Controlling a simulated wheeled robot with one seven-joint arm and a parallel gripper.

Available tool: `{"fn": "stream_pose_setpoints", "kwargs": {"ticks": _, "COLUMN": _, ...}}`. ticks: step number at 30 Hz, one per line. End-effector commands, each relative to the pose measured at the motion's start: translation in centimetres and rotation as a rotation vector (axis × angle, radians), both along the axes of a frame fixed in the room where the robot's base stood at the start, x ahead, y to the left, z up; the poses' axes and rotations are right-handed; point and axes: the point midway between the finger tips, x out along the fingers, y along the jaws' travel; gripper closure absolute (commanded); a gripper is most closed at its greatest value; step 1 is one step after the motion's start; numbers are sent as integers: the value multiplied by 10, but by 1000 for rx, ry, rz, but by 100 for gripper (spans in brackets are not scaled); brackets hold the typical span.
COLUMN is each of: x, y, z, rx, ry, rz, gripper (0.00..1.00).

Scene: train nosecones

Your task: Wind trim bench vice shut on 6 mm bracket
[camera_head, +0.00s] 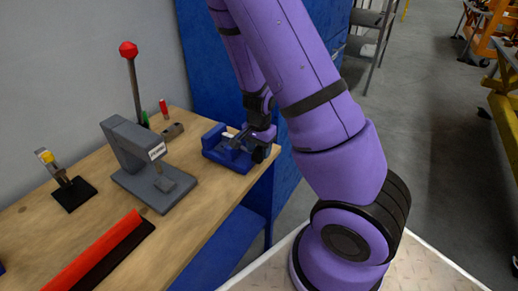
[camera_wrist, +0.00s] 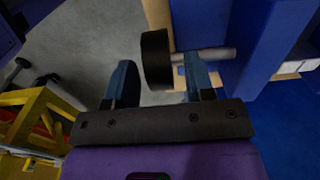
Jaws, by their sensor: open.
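The blue trim bench vice (camera_head: 222,150) stands at the right end of the wooden bench. A small pale piece, perhaps the bracket (camera_head: 229,136), shows at its jaws; I cannot tell how tightly it sits. My gripper (camera_head: 262,148) is at the vice's right side, partly hidden by my arm. In the wrist view my gripper (camera_wrist: 159,62) is open. The vice's black round knob (camera_wrist: 155,59) appears between the fingertips, nearer the left of centre, with a grey rod (camera_wrist: 218,53) running right past the right finger. The blue vice body (camera_wrist: 272,45) fills the upper right. Finger contact is unclear.
A grey press (camera_head: 140,155) with a red-knobbed lever stands left of the vice. A red strip (camera_head: 95,250) and a yellow-topped clamp (camera_head: 65,180) are further left. Open floor (camera_head: 420,150) lies right.

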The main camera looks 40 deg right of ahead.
Motion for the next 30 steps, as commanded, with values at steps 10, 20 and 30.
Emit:
{"fn": "stream_pose_setpoints", "kwargs": {"ticks": 10, "x": 0, "y": 0, "z": 0, "rx": 0, "ry": 0, "rz": 1, "gripper": 97}}
{"fn": "stream_pose_setpoints", "kwargs": {"ticks": 20, "x": 1, "y": -1, "z": 0, "rx": 28, "ry": 9, "rz": 1, "gripper": 100}}
{"fn": "stream_pose_setpoints", "kwargs": {"ticks": 30, "x": 3, "y": -8, "z": 0, "rx": 222, "ry": 78, "rz": -3, "gripper": 100}}
